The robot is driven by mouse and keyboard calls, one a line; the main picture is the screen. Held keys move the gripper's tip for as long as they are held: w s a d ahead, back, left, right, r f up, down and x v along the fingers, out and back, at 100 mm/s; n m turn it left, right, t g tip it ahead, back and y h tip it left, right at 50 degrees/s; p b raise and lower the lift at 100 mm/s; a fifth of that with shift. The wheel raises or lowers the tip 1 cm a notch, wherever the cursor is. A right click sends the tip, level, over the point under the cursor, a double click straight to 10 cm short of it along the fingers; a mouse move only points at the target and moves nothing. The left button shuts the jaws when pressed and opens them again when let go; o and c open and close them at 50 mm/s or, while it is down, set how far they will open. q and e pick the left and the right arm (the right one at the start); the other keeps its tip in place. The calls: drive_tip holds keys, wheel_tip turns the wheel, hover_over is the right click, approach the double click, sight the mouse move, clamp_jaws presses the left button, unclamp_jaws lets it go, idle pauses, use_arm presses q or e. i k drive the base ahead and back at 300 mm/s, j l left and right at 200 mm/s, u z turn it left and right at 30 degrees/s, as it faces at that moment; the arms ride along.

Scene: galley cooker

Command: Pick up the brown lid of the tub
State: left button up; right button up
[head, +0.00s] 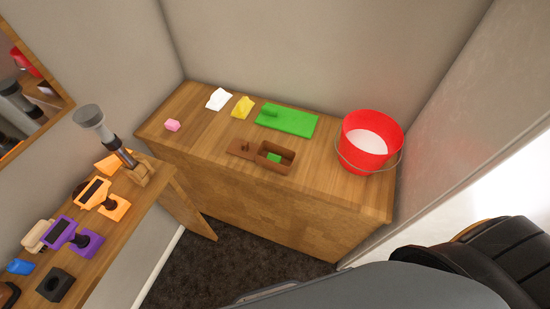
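The tub is rectangular and holds a green piece (274,158). Neither of my grippers shows in the head view, so their positions and states are hidden.
A red bucket (361,150) with pale contents stands right of the tub. Behind are a green board (290,122), yellow cloth (243,107) and white cloth (218,98); a pink block (172,125) lies left. Several tools, including a purple one (62,231), occupy the left counter.

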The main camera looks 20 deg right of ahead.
sight(242, 149)
drive_tip(key=i+j+u, duration=0.1)
drive_tip(key=u, duration=0.25)
drive_tip(key=i+j+u, duration=0.1)
drive_tip(key=u, duration=0.25)
drive_tip(key=i+j+u, duration=0.15)
drive_tip(key=u, duration=0.2)
